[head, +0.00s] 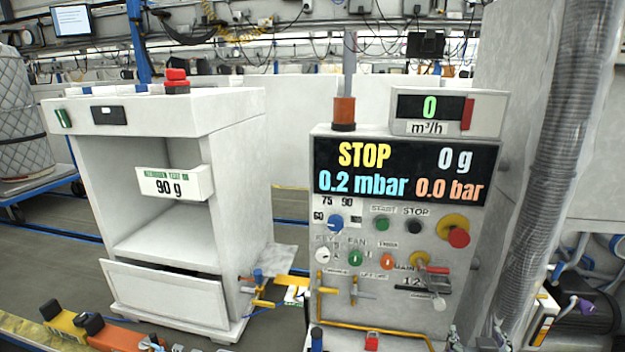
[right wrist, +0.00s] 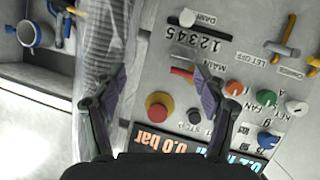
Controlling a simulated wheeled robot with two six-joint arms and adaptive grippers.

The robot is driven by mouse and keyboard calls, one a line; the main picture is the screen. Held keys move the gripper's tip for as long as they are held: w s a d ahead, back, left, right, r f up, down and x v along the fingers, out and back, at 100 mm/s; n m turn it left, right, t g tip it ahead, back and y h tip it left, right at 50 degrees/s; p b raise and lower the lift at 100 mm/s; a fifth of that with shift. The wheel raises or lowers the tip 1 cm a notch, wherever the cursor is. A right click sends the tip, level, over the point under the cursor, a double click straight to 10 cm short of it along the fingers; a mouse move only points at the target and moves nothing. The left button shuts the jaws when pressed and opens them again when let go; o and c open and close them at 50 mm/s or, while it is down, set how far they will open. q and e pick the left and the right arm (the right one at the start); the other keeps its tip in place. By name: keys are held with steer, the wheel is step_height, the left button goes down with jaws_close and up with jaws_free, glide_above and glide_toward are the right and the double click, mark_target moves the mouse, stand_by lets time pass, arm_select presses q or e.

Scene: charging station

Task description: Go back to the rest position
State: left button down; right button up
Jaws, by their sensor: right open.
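My right gripper (head: 572,294) is at the lower right of the head view, beside the control panel and near the ribbed hose. In the right wrist view my right gripper (right wrist: 161,72) has its two dark purple fingers spread wide, with nothing between them. Beyond the fingers that view shows the control panel (right wrist: 180,65) upside down, with a red emergency button (right wrist: 157,110). I see no contact between fingers and panel.
The control panel (head: 400,235) reads STOP, 0 g, 0.2 mbar and 0.0 bar. A ribbed grey hose (head: 560,150) runs down the right side. A white open cabinet (head: 180,240) stands at the left, with a sign reading 90 g. Dark floor (head: 60,265) shows at far left.

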steer(key=s+a+f+n+g+y, duration=0.2)
steer(key=s+a+f+g+y, duration=0.15)
steer(key=s+a+f, duration=0.45)
steer(key=s+a+f+n+g+y, duration=0.1)
steer(key=s+a+f+g+y, duration=0.1)
steer(key=s+a+f+g, duration=0.6)
steer(key=s+d+f+t, duration=0.1)
steer(key=s+d+f, duration=0.1)
steer(key=f, duration=1)
steer(key=s+d+f+t, duration=0.1)
steer(key=s+d+f, duration=0.15)
steer(key=f, duration=0.95)
steer(key=s+d+f+g, duration=0.1)
steer(key=s+f, duration=1.5)
steer(key=s, duration=0.2)
steer(key=shift+s+d, duration=0.15)
steer(key=shift+s, duration=0.05)
steer(key=shift+g, duration=0.25)
